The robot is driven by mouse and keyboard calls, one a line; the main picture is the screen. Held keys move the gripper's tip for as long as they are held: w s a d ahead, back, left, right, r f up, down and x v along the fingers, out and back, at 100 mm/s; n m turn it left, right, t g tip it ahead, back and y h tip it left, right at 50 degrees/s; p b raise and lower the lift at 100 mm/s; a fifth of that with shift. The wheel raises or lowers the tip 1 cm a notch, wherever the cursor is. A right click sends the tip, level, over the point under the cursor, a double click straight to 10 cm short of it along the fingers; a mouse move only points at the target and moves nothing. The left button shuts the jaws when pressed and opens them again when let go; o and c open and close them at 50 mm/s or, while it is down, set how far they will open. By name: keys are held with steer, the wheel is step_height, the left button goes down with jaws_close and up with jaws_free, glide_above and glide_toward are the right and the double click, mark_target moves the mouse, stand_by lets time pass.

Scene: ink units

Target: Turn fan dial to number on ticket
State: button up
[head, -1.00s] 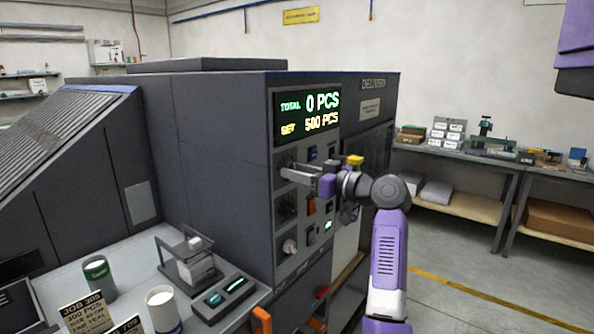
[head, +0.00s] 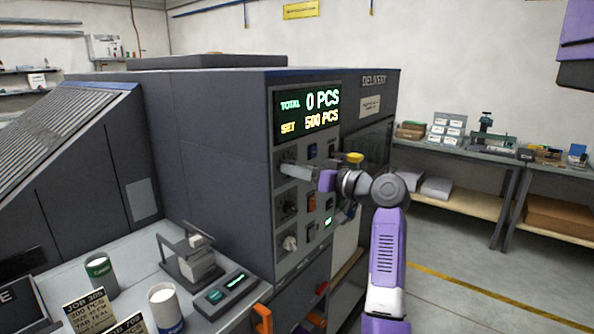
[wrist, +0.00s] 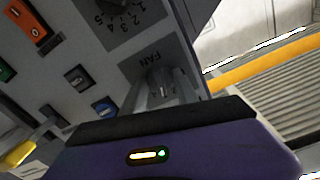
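My gripper (head: 292,167) is at the top dial on the grey control panel, left of the switches. In the wrist view the fan dial (wrist: 161,86) sits between my two grey fingers under the label FAN. Whether the fingers press on it cannot be told. The dial's setting is hidden. Another dial (wrist: 112,5) with a printed number scale shows partly above it in the wrist view. A job ticket (head: 90,311) stands at the lower left. A second ticket (head: 128,325) is partly cut off.
The display (head: 308,112) reads TOTAL 0 PCS, SET 500 PCS. Two more dials (head: 287,203) (head: 289,243) are below my gripper. An orange switch (head: 311,203) is close by. A green can (head: 100,270) and white cup (head: 165,307) stand on the ledge. Open floor is at right.

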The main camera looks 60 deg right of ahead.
steer(key=o, duration=0.4)
steer(key=s+a+b, duration=0.1)
steer(key=s+b, duration=0.1)
steer(key=s, duration=0.5)
steer(key=shift+s, duration=0.35)
